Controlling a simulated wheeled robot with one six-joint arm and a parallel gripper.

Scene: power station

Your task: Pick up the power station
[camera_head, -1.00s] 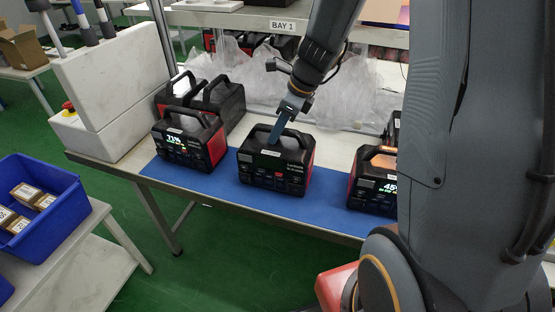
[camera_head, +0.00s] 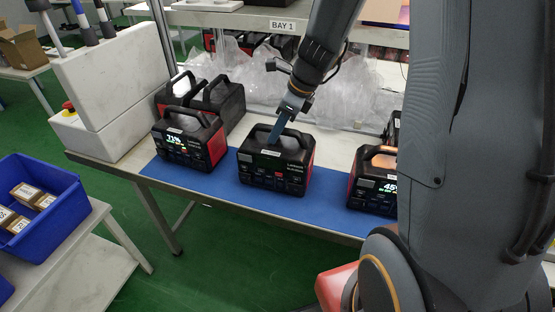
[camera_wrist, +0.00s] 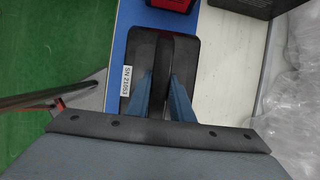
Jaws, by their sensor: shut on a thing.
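A black power station (camera_head: 272,174) with red sides stands on the blue mat (camera_head: 213,187) in the middle of the bench. Its top handle lies between the blue fingers of my gripper (camera_head: 279,127), which is shut on that handle. The wrist view shows the fingers (camera_wrist: 161,84) on either side of the dark handle of the power station (camera_wrist: 140,60), with an "SN 21053" label on its top. The station appears upright and on the mat; any gap beneath it cannot be made out.
A power station reading 71% (camera_head: 190,146) stands to the left, with more black units (camera_head: 222,104) behind it. Another unit (camera_head: 372,187) stands right, partly hidden by my arm. Clear plastic wrap (camera_head: 345,93) lies behind. A blue crate (camera_head: 60,205) is at the left.

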